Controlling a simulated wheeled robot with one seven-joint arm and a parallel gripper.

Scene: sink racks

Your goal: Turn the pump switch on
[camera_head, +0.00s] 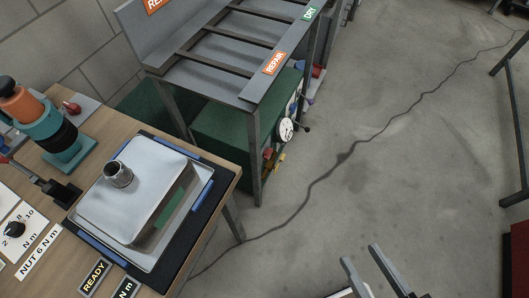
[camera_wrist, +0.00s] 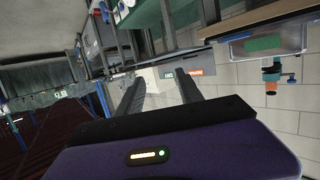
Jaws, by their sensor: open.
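My gripper (camera_head: 361,254) is at the bottom right of the head view, over bare floor, away from the workbench. Its two fingers are apart with nothing between them; they also show in the wrist view (camera_wrist: 160,78). No part in view is labelled as a pump switch. A red knob on a grey plate (camera_head: 72,107) sits at the bench's back left; I cannot tell if it is the switch. A black dial (camera_head: 15,229) marked in N m is at the left edge. A teal, orange and black device (camera_head: 66,140) stands between them; it also shows in the wrist view (camera_wrist: 270,76).
A dark metal rack (camera_head: 185,62) with REPAIR and DRY labels stands behind, with a green box (camera_head: 215,130) and a gauge (camera_head: 286,130) beneath. The cracked floor at right is open.

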